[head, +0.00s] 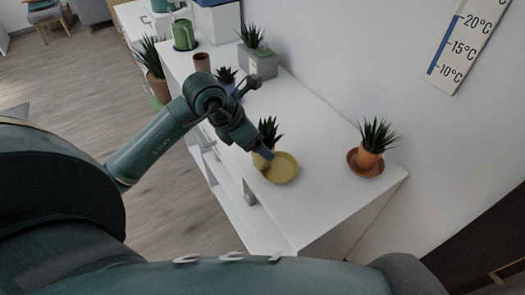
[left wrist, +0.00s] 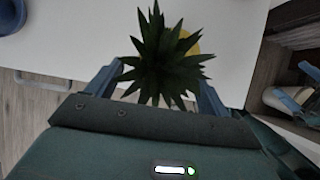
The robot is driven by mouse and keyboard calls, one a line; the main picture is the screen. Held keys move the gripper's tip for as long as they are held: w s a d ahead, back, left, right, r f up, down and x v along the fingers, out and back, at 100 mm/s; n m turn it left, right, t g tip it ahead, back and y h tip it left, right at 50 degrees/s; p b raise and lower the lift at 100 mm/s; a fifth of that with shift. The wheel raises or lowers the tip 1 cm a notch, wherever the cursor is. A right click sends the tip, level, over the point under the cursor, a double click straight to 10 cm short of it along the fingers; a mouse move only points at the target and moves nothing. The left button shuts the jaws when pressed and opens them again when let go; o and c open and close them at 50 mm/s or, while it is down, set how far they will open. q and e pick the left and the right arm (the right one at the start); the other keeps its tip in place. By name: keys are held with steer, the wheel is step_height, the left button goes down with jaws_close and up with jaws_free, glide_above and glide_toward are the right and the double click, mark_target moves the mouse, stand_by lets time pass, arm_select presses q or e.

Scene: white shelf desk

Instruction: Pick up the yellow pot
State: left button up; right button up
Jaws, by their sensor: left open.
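The yellow pot (head: 260,161) stands on the white desk, with a spiky green plant (head: 268,132) in it. It is beside or partly over a yellow saucer (head: 285,168); I cannot tell which. My left gripper (head: 259,122) is open at the plant, with one finger in front of the pot in the head view. In the left wrist view, the plant's leaves (left wrist: 162,52) lie between and beyond the two open fingers (left wrist: 157,88). The leaves hide the pot there, and a yellow patch (left wrist: 190,42) shows behind them. My right gripper is not in view.
An orange potted plant (head: 368,158) stands on a saucer at the right end of the white desk (head: 315,205). A grey square planter (head: 262,64), brown cup (head: 202,62) and green mug (head: 183,35) stand farther back. The desk between the yellow saucer and the orange pot is clear.

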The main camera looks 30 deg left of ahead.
arm_select(q)
steer(key=x, duration=0.5)
steer(key=shift+w+d+f+p, duration=0.1)
steer(key=shift+w+d+p, duration=0.1)
steer(key=shift+p, duration=0.1)
steer(key=c, duration=1.3)
